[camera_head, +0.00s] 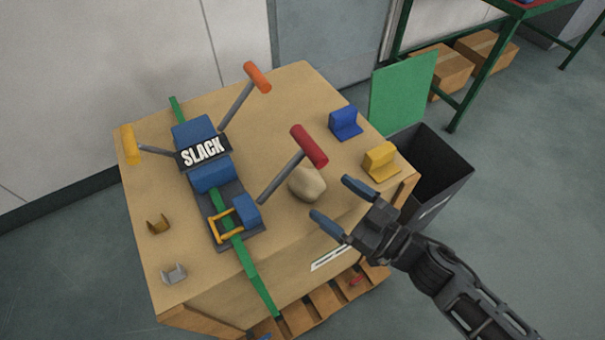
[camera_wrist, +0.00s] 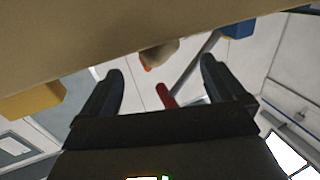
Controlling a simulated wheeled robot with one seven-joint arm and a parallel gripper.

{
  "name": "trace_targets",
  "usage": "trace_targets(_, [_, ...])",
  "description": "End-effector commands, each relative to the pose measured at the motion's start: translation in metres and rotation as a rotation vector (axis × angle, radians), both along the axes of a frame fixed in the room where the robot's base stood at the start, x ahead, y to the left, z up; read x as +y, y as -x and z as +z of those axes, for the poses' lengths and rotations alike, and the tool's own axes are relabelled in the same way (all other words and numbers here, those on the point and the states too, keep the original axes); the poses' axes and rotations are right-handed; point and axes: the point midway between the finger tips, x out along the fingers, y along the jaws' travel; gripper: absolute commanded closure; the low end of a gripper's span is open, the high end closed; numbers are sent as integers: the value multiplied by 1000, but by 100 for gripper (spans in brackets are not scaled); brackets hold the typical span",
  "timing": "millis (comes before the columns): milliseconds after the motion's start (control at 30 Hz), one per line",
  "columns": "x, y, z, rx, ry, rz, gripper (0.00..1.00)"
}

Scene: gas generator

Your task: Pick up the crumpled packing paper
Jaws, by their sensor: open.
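The crumpled packing paper (camera_head: 307,184) is a beige, rounded lump on the right part of the wooden crate top, partly behind the red-handled lever. In the wrist view a tan lump that looks like the paper (camera_wrist: 160,53) shows ahead, between the fingers and near the crate surface. My gripper (camera_head: 336,205) is open and empty, with blue-grey fingertips, to the lower right of the paper and apart from it. In the wrist view both fingers (camera_wrist: 162,84) are spread apart.
The red-handled lever (camera_head: 309,146) stands close beside the paper. A blue block (camera_head: 345,123) and a yellow block (camera_head: 380,161) sit near the right edge of the crate top (camera_head: 290,235). The SLACK strap tensioner (camera_head: 203,152) is at left. A dark bin (camera_head: 437,165) stands behind right.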

Motion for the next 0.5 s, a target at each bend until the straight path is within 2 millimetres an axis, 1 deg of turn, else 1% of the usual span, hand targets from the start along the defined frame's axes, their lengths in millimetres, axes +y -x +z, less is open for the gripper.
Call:
trace_targets(300, [22,-14,0,3,-4,5,3])
trace_targets(433, [28,-19,1,3,-4,4,3])
trace_targets(500, [35,-23,2,3,-5,5,3])
